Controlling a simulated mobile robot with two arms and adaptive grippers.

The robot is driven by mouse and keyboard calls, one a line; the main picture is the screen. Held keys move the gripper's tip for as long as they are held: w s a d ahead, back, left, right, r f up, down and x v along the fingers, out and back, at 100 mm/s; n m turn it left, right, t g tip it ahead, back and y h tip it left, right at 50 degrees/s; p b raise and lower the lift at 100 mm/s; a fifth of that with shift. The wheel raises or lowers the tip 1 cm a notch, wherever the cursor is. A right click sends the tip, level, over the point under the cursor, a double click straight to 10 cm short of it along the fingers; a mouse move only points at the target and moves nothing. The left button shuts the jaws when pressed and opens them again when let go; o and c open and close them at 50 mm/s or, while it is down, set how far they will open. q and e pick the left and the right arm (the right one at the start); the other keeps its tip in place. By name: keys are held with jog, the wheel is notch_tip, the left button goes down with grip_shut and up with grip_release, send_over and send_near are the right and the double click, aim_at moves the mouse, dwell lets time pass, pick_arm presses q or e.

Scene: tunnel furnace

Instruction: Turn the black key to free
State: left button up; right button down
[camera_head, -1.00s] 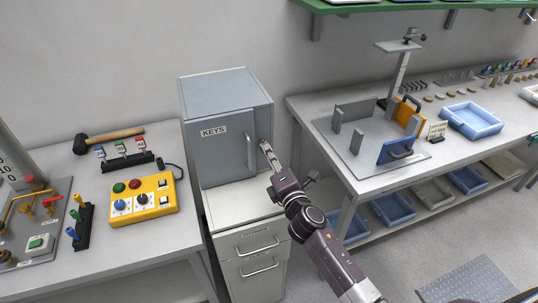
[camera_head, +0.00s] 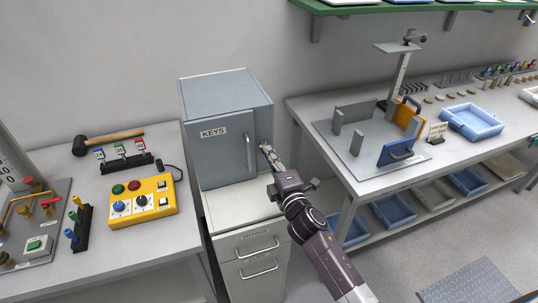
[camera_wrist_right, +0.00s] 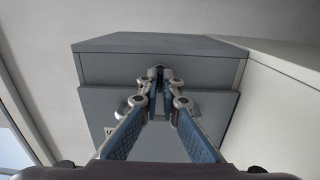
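The grey key cabinet (camera_head: 220,160) has a sign reading KEYS and a vertical handle (camera_head: 250,152) on its closed door. My right gripper (camera_head: 264,147) reaches the door's right side, just right of the handle. In the right wrist view the fingers (camera_wrist_right: 159,77) come close together at the cabinet front, nearly shut, around a small dark piece that looks like the black key (camera_wrist_right: 158,69). The key is mostly hidden by the fingertips, so its angle cannot be told. My left gripper is not in view.
The cabinet stands on a white drawer unit (camera_head: 258,245). The left bench holds a yellow control box (camera_head: 155,187), a hammer (camera_head: 115,137) and racks. The right bench (camera_head: 370,184) holds a fixture plate and blue trays. A gap of floor separates right bench and drawers.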

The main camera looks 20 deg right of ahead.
jog(key=c, duration=2.2)
grip_release()
jog(key=shift+o, duration=0.2)
jog(key=s, duration=1.2)
jog(key=shift+d, duration=0.25)
